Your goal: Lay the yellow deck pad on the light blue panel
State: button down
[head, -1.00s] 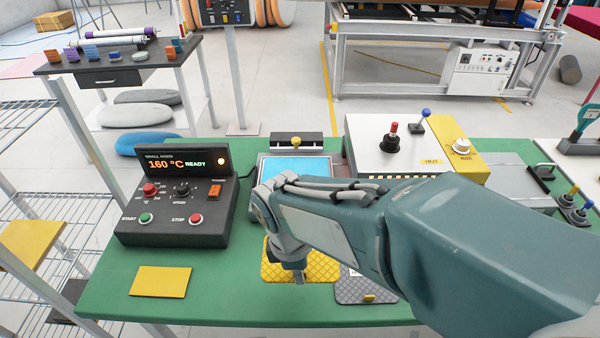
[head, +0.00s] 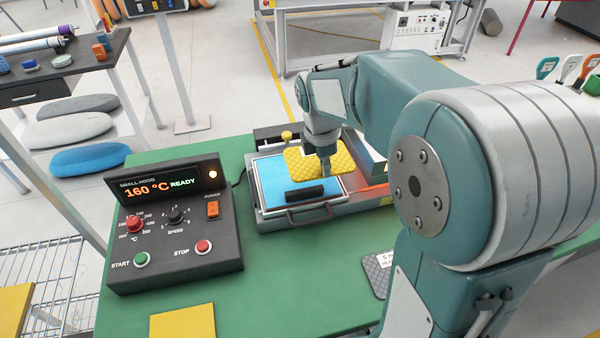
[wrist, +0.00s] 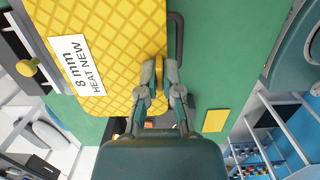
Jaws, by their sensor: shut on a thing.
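The yellow deck pad (head: 338,160) has a quilted diamond pattern and rounded corners. In the wrist view the pad (wrist: 120,50) bears a white label reading "8 mm HEAT NEW". My gripper (head: 324,172) is shut on the pad near its edge, at a yellow grip piece in the wrist view (wrist: 160,75). The light blue panel (head: 275,183) lies in a framed tray with a dark front handle (head: 310,214). The pad is over the panel's right and back part; I cannot tell whether they touch. The pad hides the panel in the wrist view.
A black control box (head: 175,230) reading "160 °C READY" stands left of the tray. A plain yellow sheet (head: 183,322) and a grey pad (head: 378,275) lie on the green table (head: 270,290). A glowing orange-red area (head: 372,192) shows right of the tray.

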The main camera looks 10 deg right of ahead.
jog(key=w+a+f, duration=0.1)
jog(key=w+f, duration=0.1)
jog(key=w+a+f, duration=0.1)
jog(key=w+f, duration=0.1)
jog(key=w, duration=0.1)
jog(key=w+a+f, duration=0.1)
jog(key=w+f, duration=0.1)
jog(key=shift+w+a+f, duration=0.35)
jog(key=shift+w, duration=0.05)
jog(key=shift+w+d+f, duration=0.15)
jog(key=shift+w+f, duration=0.2)
jog(key=shift+f, duration=0.05)
notch_tip(320, 180, down, 3)
jog(key=shift+w+f, duration=0.1)
jog(key=shift+f, duration=0.1)
jog(key=shift+a, duration=0.2)
jog(key=c, duration=0.8)
grip_release()
jog(key=shift+d, duration=0.1)
